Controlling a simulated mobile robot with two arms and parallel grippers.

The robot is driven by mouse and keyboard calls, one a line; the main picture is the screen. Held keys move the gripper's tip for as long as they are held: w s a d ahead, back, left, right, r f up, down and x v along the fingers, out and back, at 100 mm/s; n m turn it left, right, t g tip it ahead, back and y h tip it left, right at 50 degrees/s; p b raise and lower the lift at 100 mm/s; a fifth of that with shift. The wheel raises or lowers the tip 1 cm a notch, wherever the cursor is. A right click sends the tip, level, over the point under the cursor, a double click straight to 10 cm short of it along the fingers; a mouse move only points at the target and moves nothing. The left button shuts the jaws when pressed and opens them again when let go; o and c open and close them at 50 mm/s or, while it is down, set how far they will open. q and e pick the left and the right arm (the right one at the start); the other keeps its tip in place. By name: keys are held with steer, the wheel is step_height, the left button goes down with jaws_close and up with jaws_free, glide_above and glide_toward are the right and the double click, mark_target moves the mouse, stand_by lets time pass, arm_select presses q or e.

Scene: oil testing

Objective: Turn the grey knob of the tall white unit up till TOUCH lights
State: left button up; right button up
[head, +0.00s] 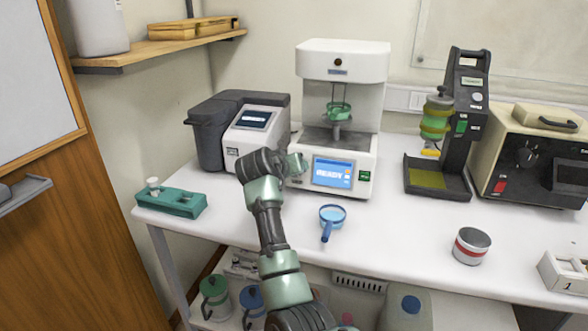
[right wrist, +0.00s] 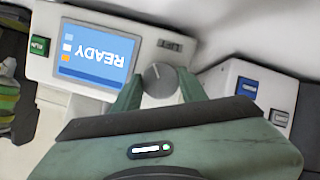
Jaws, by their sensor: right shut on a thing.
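The tall white unit (head: 345,60) stands at the back middle of the bench. Its blue screen (head: 332,173) reads READY and also shows upside down in the right wrist view (right wrist: 95,52). My right gripper (head: 298,166) is at the lower left of the unit's front. In the right wrist view the grey knob (right wrist: 159,78) sits between the two green fingers of my gripper (right wrist: 160,90), which are shut on it. In the head view the knob is mostly hidden by my gripper. My left gripper is not in view.
A grey and white instrument (head: 250,135) stands close to the left of the unit. A red-banded tin (head: 471,245) is near the front edge.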

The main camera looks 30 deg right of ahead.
steer(key=shift+f, duration=0.3)
steer(key=o, duration=1.4)
steer(key=shift+r, duration=0.15)
steer(key=shift+s+a+r, duration=0.1)
steer(key=shift+a, duration=0.05)
steer(key=v, duration=0.7)
steer(key=shift+s+a+r+b, duration=0.1)
steer(key=shift+s+a+b, duration=0.05)
steer(key=shift+b, duration=0.2)
